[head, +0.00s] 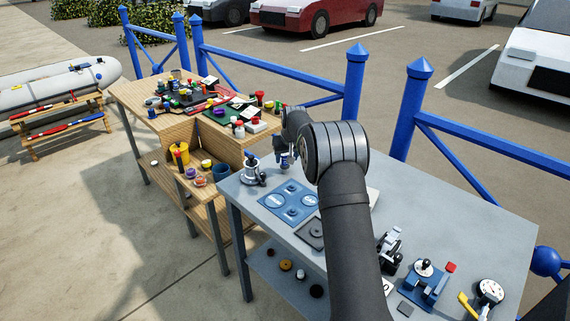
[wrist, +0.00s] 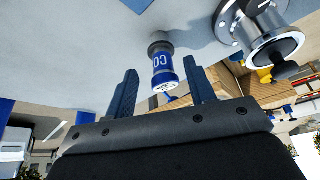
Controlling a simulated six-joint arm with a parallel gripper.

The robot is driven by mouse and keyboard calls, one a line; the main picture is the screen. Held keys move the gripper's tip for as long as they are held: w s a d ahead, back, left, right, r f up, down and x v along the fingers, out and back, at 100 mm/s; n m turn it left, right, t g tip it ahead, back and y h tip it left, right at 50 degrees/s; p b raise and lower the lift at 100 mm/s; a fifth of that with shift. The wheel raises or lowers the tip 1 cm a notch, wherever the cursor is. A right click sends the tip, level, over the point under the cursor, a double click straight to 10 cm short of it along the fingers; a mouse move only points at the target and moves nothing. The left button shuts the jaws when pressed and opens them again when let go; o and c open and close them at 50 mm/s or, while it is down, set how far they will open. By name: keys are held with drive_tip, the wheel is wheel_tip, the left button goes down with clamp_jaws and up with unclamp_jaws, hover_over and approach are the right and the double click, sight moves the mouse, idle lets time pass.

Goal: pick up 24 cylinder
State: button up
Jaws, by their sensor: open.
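A small cylinder (wrist: 161,66) with a blue band, white marks that read like "CO" and a grey end shows in the wrist view, between and beyond my fingertips. No number 24 can be read on it. In the head view the cylinder (head: 285,161) stands on the grey table (head: 262,214), right by the end of my arm. My gripper (wrist: 158,78) is open, with one dark blue finger on each side of the cylinder and a gap visible at both sides. The gripper (head: 282,147) is small and partly hidden by my arm in the head view.
A silver winch-like fitting (head: 253,172) stands left of the cylinder; it is close by in the wrist view (wrist: 255,30). A blue plate (head: 289,203) lies in front. A cluttered wooden bench (head: 150,119) adjoins at left. Blue railings (head: 355,85) run behind.

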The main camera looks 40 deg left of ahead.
sight(285, 166)
drive_tip(key=x, duration=0.5)
drive_tip(key=shift+s+a+f, duration=0.1)
drive_tip(key=c, duration=0.9)
